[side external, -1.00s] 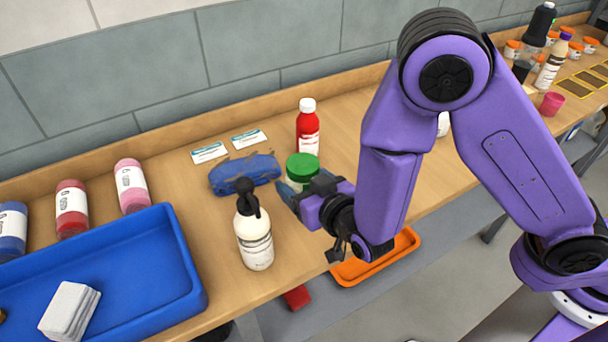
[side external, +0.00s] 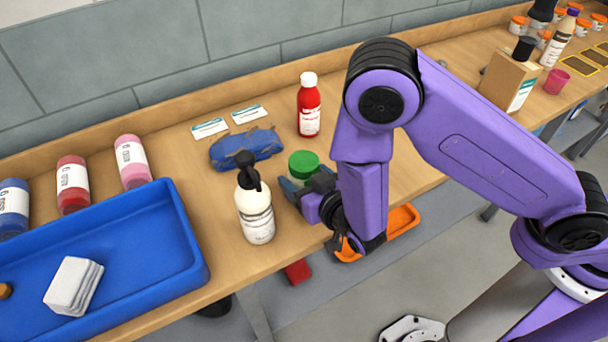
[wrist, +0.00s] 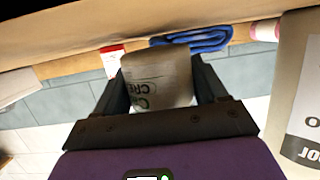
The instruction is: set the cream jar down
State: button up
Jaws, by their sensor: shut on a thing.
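The cream jar has a green lid (side external: 304,163) and a pale body, mostly hidden by my gripper in the side view. My gripper (side external: 300,187) is shut on the jar's sides. In the wrist view, which is upside down, the pale jar body (wrist: 158,78) with part of its printed label sits upright between both fingers. The jar is low over the wooden bench (side external: 205,205), right of the pump bottle. I cannot tell whether its base touches the bench.
A white pump bottle (side external: 256,215) stands close left of my gripper. A blue folded cloth (side external: 245,149) and red bottle (side external: 309,112) are behind. A blue tray (side external: 120,285) is left; an orange tray (side external: 403,219) is below the bench edge. Bare bench lies behind the jar.

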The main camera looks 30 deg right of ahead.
jog(key=shift+f, duration=0.55)
dwell(0.4)
jog(key=o, duration=1.2)
jog(key=shift+o, duration=0.2)
jog(key=shift+v, duration=5.9)
